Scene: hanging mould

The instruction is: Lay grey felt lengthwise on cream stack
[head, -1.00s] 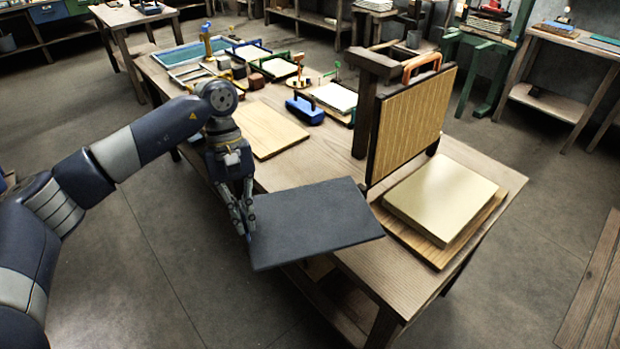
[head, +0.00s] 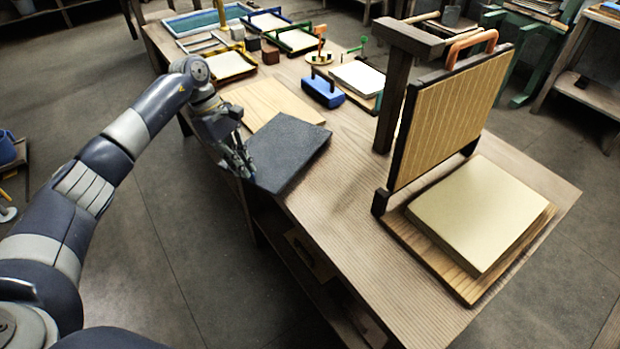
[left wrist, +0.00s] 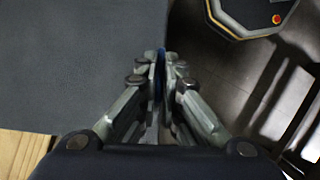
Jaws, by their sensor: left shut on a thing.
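The grey felt (head: 290,150) is a flat dark sheet in the head view, over the table's left edge and partly in front of a pale wooden board. My left gripper (head: 246,176) is shut on its near left edge. In the left wrist view the felt (left wrist: 75,60) fills the left side, its edge between the fingers (left wrist: 160,85). The cream stack (head: 480,205) lies on a wooden board (head: 445,255) at the table's right end, well apart from the felt. My right gripper is not in view.
The mould (head: 440,120) hangs upright on a dark post (head: 395,90), just left of the cream stack and between it and the felt. A blue-handled tool (head: 323,90), small frames and a blue vat (head: 205,20) stand farther back. The table's near middle (head: 340,215) is bare.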

